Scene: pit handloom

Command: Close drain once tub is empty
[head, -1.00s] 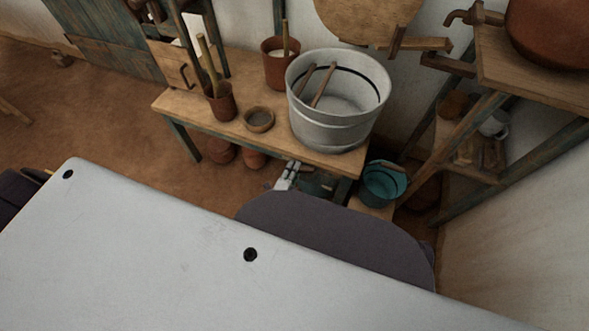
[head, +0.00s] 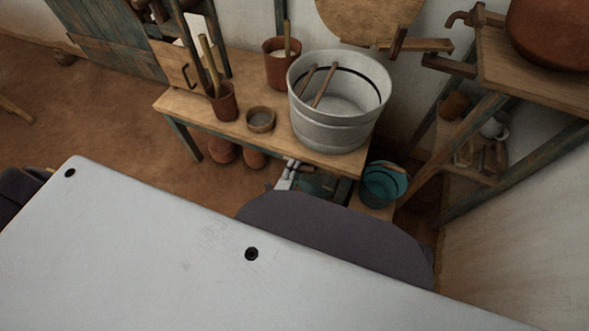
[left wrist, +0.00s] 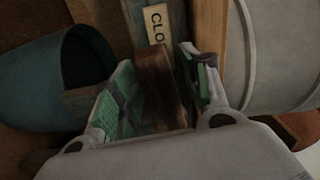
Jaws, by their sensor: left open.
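The pale grey tub (head: 335,130) stands on the wooden bench, with two wooden sticks inside. Its inside looks pale, and I cannot tell whether any liquid is left. My left gripper (head: 287,176) is low at the bench's front edge, below the tub, partly hidden by my own body. In the left wrist view, my open left gripper (left wrist: 158,62) has its green-padded fingers on either side of a brown wooden block (left wrist: 158,80), likely the drain handle. I cannot tell if they touch it. A label (left wrist: 157,24) reading "CLO", partly hidden, lies just beyond. My right gripper is not in view.
A teal bucket (head: 382,186) sits low to the right of the bench; it also shows at left in the left wrist view (left wrist: 35,85). The bench (head: 180,100) holds a small bowl (head: 260,119) and brown pots. A wooden shelf (head: 530,85) stands at right.

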